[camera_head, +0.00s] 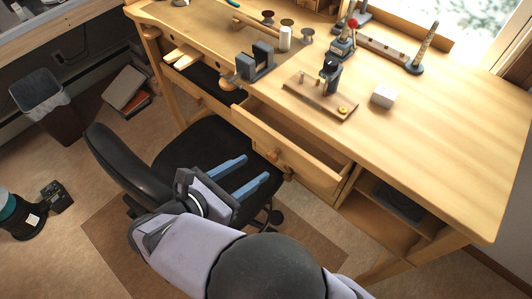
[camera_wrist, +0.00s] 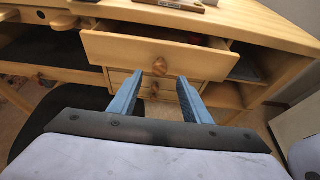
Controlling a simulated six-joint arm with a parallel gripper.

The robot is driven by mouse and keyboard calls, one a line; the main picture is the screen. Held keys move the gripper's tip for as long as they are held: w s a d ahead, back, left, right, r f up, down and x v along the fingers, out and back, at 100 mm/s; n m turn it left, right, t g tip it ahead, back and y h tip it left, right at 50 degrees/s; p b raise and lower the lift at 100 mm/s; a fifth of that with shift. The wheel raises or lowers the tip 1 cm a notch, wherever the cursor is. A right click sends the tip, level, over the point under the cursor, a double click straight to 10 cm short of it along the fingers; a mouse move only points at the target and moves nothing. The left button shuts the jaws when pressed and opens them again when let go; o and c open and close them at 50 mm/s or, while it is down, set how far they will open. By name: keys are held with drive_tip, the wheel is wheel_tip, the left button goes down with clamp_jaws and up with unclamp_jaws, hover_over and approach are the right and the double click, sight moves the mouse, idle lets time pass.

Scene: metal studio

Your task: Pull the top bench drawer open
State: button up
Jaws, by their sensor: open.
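The top bench drawer (camera_head: 300,168) stands pulled out from under the wooden bench top, its inside showing in the head view. Its front (camera_wrist: 200,58) faces me in the wrist view, with a round wooden knob (camera_wrist: 160,66) in the middle. The knob (camera_head: 272,155) also shows in the head view. My gripper (camera_head: 256,169) has two blue fingers, spread apart and empty. In the wrist view my gripper (camera_wrist: 156,78) has its fingertips on either side of and just short of the knob, with no visible contact.
Lower drawers with knobs (camera_wrist: 154,88) sit beneath, shut. A black chair (camera_head: 190,160) stands close beside my gripper. An open shelf (camera_head: 385,220) is right of the drawer. Tools and a white block (camera_head: 384,95) stand on the bench top (camera_head: 430,140).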

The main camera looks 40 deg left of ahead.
sight(270, 158)
drive_tip(key=shift+p+x, duration=0.55)
drive_tip(key=shift+x, duration=3.15)
